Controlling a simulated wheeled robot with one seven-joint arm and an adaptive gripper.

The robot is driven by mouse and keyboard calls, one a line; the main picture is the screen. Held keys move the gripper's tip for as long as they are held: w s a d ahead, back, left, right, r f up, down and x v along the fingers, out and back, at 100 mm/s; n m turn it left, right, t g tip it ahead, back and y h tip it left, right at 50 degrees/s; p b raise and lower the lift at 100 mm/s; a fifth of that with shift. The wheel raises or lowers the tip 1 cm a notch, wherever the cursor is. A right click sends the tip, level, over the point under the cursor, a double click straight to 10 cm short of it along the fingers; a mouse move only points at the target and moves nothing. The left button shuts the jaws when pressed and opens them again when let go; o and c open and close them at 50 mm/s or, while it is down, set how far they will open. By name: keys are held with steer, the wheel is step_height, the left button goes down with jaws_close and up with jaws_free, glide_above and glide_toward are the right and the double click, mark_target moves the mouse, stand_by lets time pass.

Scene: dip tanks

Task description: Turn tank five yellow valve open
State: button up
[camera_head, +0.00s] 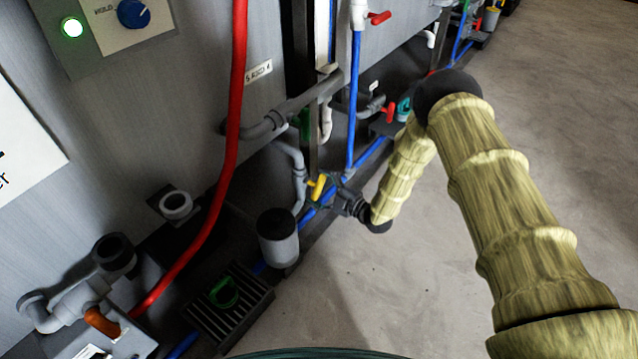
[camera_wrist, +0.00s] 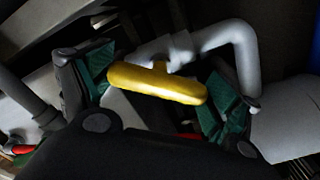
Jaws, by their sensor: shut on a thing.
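The yellow valve handle (camera_head: 318,187) is low beside the tank's grey pipe in the head view. In the wrist view the yellow handle (camera_wrist: 155,83) is a rounded bar lying between the green pads, tilted slightly down to the right. My gripper (camera_wrist: 160,84) is shut on the handle, one pad near each end. In the head view my gripper (camera_head: 335,190) reaches the handle from the right, and its fingers are small and partly dark. The grey pipe (camera_wrist: 238,45) bends behind the handle. The valve body is mostly hidden behind the handle.
A grey cylinder (camera_head: 278,238) stands close in front of the valve, left of my gripper. A red hose (camera_head: 233,110) and a blue pipe (camera_head: 352,95) run nearby. Red valve handles (camera_head: 379,18) sit farther along. The concrete floor (camera_head: 400,285) at right is clear.

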steer(key=n+p, duration=0.1)
steer(key=n, duration=0.2)
steer(key=shift+n+p, duration=0.3)
steer(key=shift+p, duration=0.1)
steer(key=shift+n+p, duration=0.8)
steer(key=shift+n, duration=1.2)
steer(key=shift+d, duration=0.1)
steer(key=o, duration=0.8)
steer(key=v, duration=1.2)
steer(key=shift+f, duration=0.1)
